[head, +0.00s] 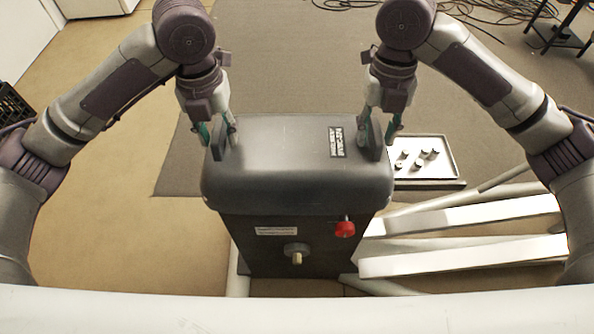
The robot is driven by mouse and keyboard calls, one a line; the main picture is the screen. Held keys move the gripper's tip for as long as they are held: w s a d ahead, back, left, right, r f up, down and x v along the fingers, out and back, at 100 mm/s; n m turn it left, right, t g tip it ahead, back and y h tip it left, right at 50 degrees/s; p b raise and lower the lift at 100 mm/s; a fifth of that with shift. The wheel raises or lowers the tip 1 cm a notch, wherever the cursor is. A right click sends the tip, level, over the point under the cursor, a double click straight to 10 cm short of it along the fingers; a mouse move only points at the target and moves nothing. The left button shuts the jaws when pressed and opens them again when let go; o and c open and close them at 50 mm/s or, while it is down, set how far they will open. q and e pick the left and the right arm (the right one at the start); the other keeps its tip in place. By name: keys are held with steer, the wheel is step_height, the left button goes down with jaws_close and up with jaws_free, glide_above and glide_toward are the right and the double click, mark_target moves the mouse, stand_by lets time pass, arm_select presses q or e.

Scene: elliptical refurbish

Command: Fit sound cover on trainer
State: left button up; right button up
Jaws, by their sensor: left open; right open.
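A dark grey cover (285,175) with rounded edges and a small label lies over the top of the trainer's dark box body (260,258). It looks level, but I cannot tell whether it is fully seated. Upright tabs stand at its left (217,148) and right (371,142) ends. My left gripper (220,138) is open at the left tab, and my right gripper (380,138) is open at the right tab. Fingers and tabs overlap in view, so contact is unclear. The trainer's front has a red knob (345,229) and a pale-tipped knob (296,251).
A tray (449,172) with several small round parts lies to the right of the trainer. White beams (470,214) extend right from the trainer's base. Cables (480,12) lie on the floor at the back. A black crate (12,105) stands at the left edge.

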steer(key=shift+r, duration=0.2)
arm_select(q)
step_height(320, 180, up, 12)
arm_select(e)
step_height(320, 180, up, 12)
steer(key=w, duration=0.1)
steer(key=shift+w+f, duration=0.2)
steer(key=shift+w, duration=0.05)
stand_by(0.7)
